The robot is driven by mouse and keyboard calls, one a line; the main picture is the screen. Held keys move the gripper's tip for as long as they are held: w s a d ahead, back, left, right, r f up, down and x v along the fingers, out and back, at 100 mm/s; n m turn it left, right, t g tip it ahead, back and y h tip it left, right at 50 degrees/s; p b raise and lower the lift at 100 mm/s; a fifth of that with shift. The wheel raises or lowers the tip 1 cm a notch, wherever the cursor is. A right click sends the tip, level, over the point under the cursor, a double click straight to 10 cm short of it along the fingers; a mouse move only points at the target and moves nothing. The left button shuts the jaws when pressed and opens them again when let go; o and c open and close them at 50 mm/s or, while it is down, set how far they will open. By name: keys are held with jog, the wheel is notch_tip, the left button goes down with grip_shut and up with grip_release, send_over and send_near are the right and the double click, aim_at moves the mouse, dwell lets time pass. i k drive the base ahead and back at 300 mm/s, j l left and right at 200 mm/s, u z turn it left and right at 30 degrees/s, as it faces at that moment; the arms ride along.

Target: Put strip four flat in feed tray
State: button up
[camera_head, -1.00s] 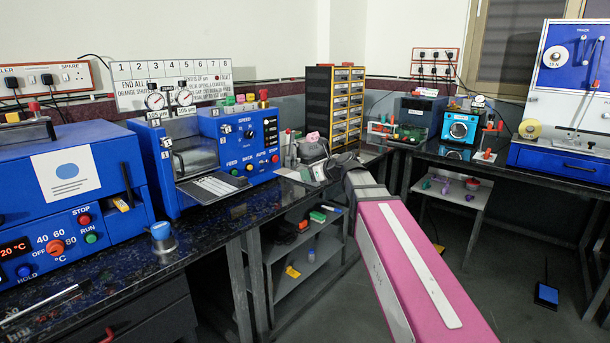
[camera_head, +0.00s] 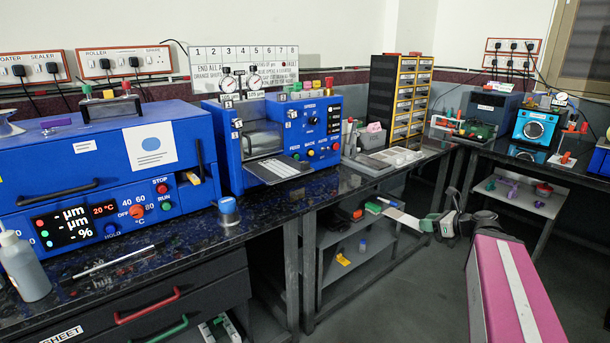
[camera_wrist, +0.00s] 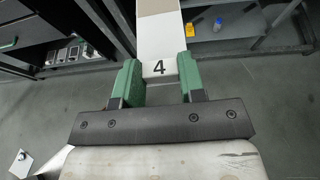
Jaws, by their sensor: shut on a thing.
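My gripper (camera_wrist: 158,78) has green fingers shut on a pale strip marked 4 (camera_wrist: 158,50), which points away from the fingers with a brownish far part. In the head view, my gripper (camera_head: 426,223) holds the strip (camera_head: 402,216) in the air in front of the bench shelves. The feed tray (camera_head: 274,170), a dark plate with pale markings, projects from the front of the blue roller machine (camera_head: 322,128). The tray is up and left of the strip, well apart from it.
A blue heated machine (camera_head: 70,160) stands left on the dark bench (camera_head: 190,232). A blue-topped jar (camera_head: 228,210) stands near its front edge. A grey holder (camera_head: 368,140) and a drawer cabinet (camera_head: 398,95) stand right of the roller machine. Open floor lies right of the shelves.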

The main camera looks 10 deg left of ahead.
aim_at(278, 168)
jog(key=k+j, duration=0.55)
jog(key=k, duration=0.15)
jog(key=k+j, duration=0.5)
jog(key=k, duration=0.2)
jog(key=i, duration=0.45)
